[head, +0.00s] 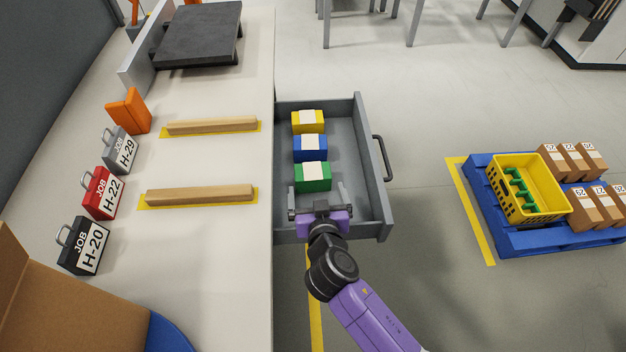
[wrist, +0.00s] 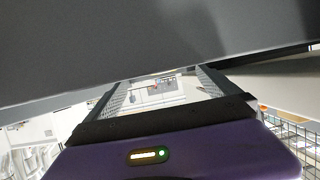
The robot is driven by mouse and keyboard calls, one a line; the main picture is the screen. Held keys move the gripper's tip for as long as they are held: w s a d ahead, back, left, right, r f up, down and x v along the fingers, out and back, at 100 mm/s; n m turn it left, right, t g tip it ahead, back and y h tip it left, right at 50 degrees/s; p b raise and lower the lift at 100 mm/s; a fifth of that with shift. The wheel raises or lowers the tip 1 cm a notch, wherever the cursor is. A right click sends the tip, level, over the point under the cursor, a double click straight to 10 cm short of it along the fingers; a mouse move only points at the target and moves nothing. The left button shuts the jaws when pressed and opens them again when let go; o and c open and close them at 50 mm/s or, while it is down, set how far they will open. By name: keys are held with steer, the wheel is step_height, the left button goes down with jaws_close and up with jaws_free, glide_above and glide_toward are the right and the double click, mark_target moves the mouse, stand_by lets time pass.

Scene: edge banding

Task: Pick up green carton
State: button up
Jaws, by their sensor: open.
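The green carton (head: 313,178) with a white label lies in the open grey drawer (head: 348,123), nearest of a row of three cartons. My gripper (head: 319,190) is open over the near end of the drawer. In the head view its two fingers point toward the green carton, one toward each side of it, and nothing is between them. I cannot tell its height above the drawer floor or whether it touches the carton. The wrist view shows my open gripper (wrist: 160,92) below a large grey surface; I cannot make out the green carton there.
A blue carton (head: 310,148) and a yellow carton (head: 308,121) lie behind the green one. The workbench (head: 212,270) borders the drawer on the left. A blue pallet (head: 500,236) with a yellow crate (head: 508,211) and brown boxes stands right. The drawer's right side is clear.

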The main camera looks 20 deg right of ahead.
mark_target(313, 175)
steer(key=shift+p+x, duration=0.65)
steer(key=shift+x, duration=3.05)
steer(key=c, duration=1.2)
steer(key=shift+r, duration=0.1)
steer(key=shift+c, duration=0.2)
